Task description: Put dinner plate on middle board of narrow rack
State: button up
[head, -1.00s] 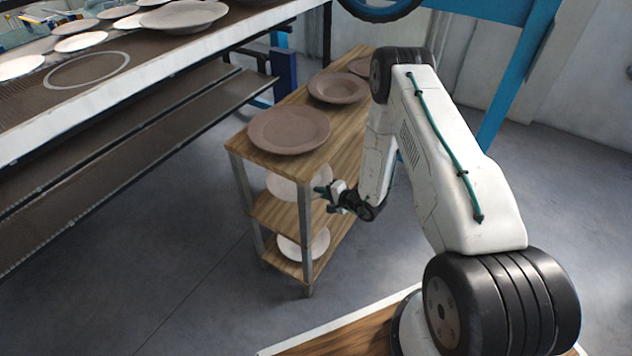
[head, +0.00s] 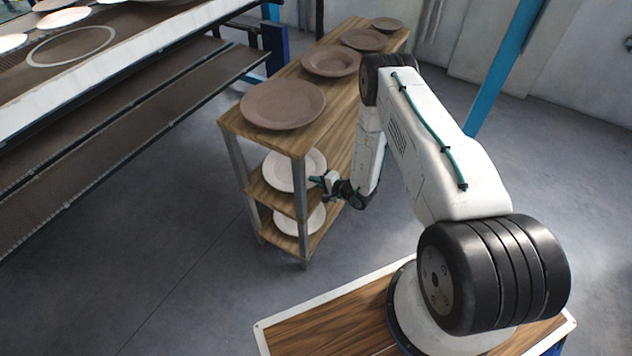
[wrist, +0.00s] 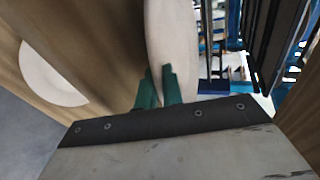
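The narrow rack (head: 300,230) is a wooden shelf with grey metal posts. A pale dinner plate (head: 291,171) is at its middle board (head: 270,195), partly hidden by a post. It looks about level; I cannot tell whether it rests fully on the board. My gripper (head: 317,183) is at its right rim, beside the front post. In the wrist view the plate (wrist: 172,40) is nearly edge-on, and its rim runs between the teal fingers of my gripper (wrist: 158,80), which look closed on it.
Another pale plate (head: 300,219) lies on the low board and shows in the wrist view (wrist: 52,75). Several brown plates stand on the top board, the nearest one (head: 283,104) large. A long table (head: 130,65) with plates is at left. Floor right of the rack is clear.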

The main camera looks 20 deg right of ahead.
jog(key=shift+o, duration=0.8)
jog(key=shift+s+d+r, duration=0.15)
jog(key=v, duration=1.1)
jog(key=shift+s, duration=0.25)
jog(key=shift+d+r, duration=0.1)
jog(key=shift+r, duration=0.05)
